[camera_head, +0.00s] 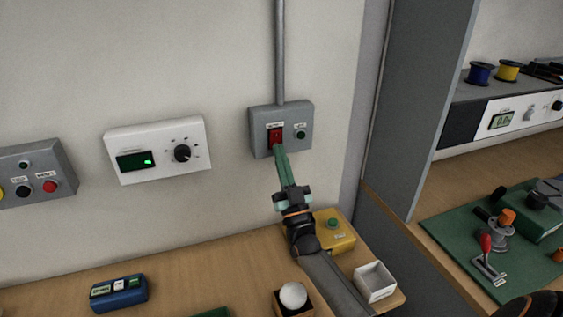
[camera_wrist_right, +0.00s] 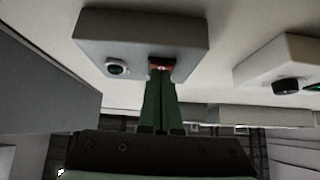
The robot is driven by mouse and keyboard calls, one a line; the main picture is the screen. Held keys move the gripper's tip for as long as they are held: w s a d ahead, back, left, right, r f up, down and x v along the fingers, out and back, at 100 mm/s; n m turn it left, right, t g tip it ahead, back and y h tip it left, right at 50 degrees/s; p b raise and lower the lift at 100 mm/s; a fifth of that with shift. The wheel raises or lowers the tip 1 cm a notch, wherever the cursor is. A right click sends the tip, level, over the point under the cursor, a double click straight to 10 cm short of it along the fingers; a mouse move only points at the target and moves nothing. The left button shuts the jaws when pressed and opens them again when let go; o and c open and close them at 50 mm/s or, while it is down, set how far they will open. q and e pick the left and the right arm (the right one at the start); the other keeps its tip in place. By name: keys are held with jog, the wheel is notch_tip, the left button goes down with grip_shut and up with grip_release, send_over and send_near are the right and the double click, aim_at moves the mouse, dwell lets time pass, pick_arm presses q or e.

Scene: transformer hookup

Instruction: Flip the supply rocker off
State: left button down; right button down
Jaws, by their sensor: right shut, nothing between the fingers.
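The supply rocker (camera_head: 275,135) is a red switch on a grey wall box (camera_head: 299,119), with a dark round indicator (camera_head: 301,133) to its right. My right gripper (camera_head: 279,150) is shut and empty, with its green fingertips at the lower edge of the rocker. In the right wrist view the rocker (camera_wrist_right: 161,63) shows just beyond the fingertips (camera_wrist_right: 160,76), which seem to touch or nearly touch it. The fingers hide its lower part, and I cannot tell which way it is tipped. My left gripper is not in view.
A white panel (camera_head: 195,135) with a green display and knob is on the wall to the left, and a grey button box (camera_head: 45,160) beyond it. A grey partition (camera_head: 410,110) rises at right.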

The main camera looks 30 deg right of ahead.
pick_arm(q)
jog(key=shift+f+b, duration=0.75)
jog(key=shift+b, duration=0.2)
pick_arm(e)
jog(key=s+a+f, duration=0.1)
jog(key=s+a, duration=0.1)
jog(key=s, duration=0.5)
jog(key=s+a+f, duration=0.1)
jog(key=s+f, duration=0.1)
jog(key=s, duration=0.6)
jog(key=shift+s+a+f, duration=0.15)
jog(key=shift+s+a, duration=0.05)
jog(key=shift+a, duration=0.15)
